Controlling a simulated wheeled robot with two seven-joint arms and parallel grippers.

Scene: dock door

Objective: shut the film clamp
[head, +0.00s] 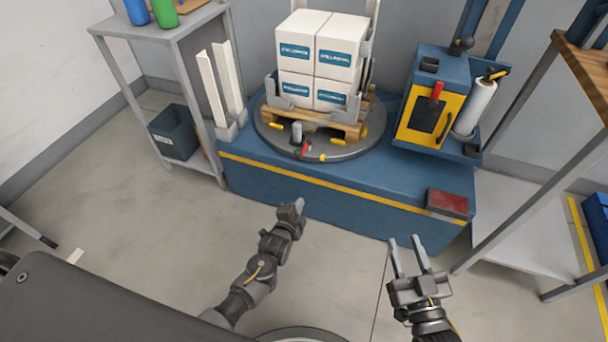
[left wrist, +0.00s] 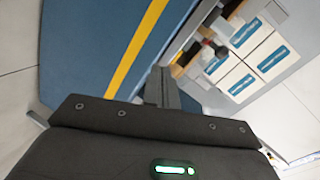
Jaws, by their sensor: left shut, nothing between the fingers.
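What looks like the film clamp is a small grey piece with a red-tipped lever (head: 305,150) at the front edge of the round turntable (head: 340,153). A short grey post (head: 297,131) stands beside it. Whether the clamp is open is too small to tell. A red tip (left wrist: 221,51) shows near the boxes in the left wrist view. My left gripper (head: 298,206) is shut and empty, in front of the blue base and apart from the clamp; its fingers (left wrist: 160,87) also show in the left wrist view. My right gripper (head: 406,252) is open and empty, further right.
White boxes (head: 318,60) stand on a wooden pallet (head: 318,124) on the turntable. The blue base (head: 300,190) has a yellow stripe. A blue machine with a yellow panel (head: 420,115) and a film roll (head: 476,105) stands right. Grey shelving (head: 185,75) stands left. Floor in front is clear.

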